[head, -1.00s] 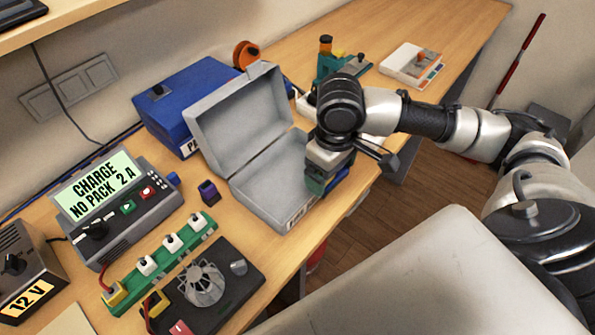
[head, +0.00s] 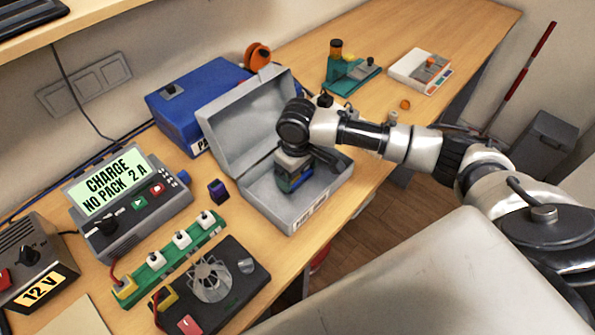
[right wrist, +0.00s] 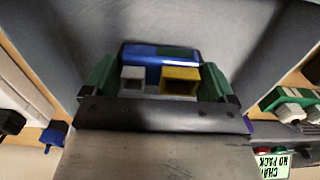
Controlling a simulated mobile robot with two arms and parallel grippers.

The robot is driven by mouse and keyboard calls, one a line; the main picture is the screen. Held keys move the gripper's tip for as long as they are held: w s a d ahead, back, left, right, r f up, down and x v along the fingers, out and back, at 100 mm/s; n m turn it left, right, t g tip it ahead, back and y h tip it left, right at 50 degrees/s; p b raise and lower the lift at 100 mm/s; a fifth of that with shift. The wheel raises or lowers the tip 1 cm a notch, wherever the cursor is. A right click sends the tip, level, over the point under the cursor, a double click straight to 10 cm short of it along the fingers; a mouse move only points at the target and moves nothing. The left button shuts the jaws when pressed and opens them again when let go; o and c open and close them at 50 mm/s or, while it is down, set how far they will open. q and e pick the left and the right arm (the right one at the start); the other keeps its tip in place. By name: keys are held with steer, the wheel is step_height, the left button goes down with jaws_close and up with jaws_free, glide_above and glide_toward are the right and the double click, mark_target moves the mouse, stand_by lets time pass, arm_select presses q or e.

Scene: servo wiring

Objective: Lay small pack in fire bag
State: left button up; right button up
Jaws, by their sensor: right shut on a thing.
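The small pack is a blue block (right wrist: 160,54) with a yellow and a grey connector on its near end, seen in the right wrist view. My right gripper (right wrist: 156,84) is shut on it, with a green finger on each side. The fire bag is a grey open box (head: 323,199) with its lid (head: 235,125) raised at the back left. In the head view my right gripper (head: 291,184) points down inside the box opening, and only a bit of blue shows between its fingers. Whether the pack touches the box floor cannot be told. My left gripper is not in view.
A blue case (head: 190,105) stands behind the lid. The table's front edge is close to the box.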

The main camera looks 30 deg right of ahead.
steer(key=shift+f, duration=0.5)
steer(key=o, duration=0.7)
steer(key=shift+f, duration=0.15)
steer(key=shift+o, duration=0.2)
step_height(320, 180, up, 12)
steer(key=b, duration=0.1)
steer(key=shift+r, duration=0.2)
